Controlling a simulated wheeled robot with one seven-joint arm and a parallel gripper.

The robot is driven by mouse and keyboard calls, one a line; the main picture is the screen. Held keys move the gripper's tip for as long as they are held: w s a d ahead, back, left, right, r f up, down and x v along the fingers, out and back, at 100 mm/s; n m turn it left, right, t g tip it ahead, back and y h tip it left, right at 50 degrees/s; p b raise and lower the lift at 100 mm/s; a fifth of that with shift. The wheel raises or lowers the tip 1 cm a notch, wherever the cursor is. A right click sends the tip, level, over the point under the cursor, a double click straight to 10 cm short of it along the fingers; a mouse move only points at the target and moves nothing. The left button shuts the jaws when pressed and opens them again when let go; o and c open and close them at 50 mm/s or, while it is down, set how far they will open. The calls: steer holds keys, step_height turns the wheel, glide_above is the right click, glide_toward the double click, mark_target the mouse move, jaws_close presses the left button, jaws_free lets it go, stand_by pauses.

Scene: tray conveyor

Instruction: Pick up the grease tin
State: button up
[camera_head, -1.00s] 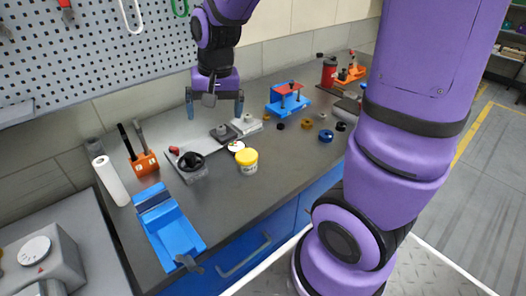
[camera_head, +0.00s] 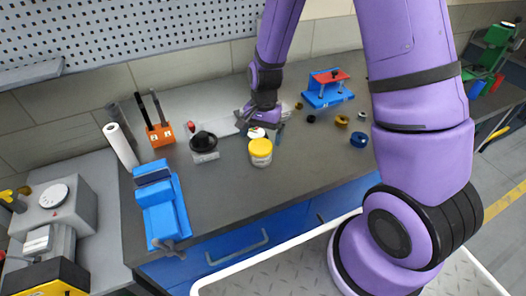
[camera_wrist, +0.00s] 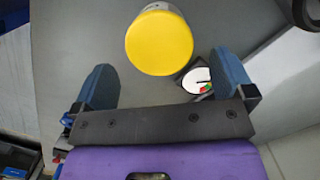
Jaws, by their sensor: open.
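The grease tin, as I take it, is a pale tub with a yellow lid (camera_head: 261,149), standing upright on the dark bench. In the wrist view its round yellow lid (camera_wrist: 159,42) lies beyond the fingers, around the middle of the gap between them. My gripper (camera_head: 263,127) is just behind the tin in the head view, low over the bench.
A white dial disc (camera_wrist: 196,81) lies close to the tin, near the right finger. A black round knob on a grey block (camera_head: 204,145) stands left of the tin. A blue vise-like fixture (camera_head: 163,212) is further left. Bench is clear in front of the tin.

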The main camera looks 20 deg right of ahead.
mark_target(260, 153)
steer(key=shift+s+a+f, duration=0.15)
steer(key=shift+f, duration=1.05)
steer(key=shift+s+a+f, duration=0.1)
steer(key=shift+s+f, duration=0.05)
steer(key=shift+f, duration=1.1)
steer(key=shift+s+a+f, duration=0.15)
steer(key=shift+f, duration=1.05)
steer(key=c, duration=1.1)
steer(key=shift+r, duration=0.1)
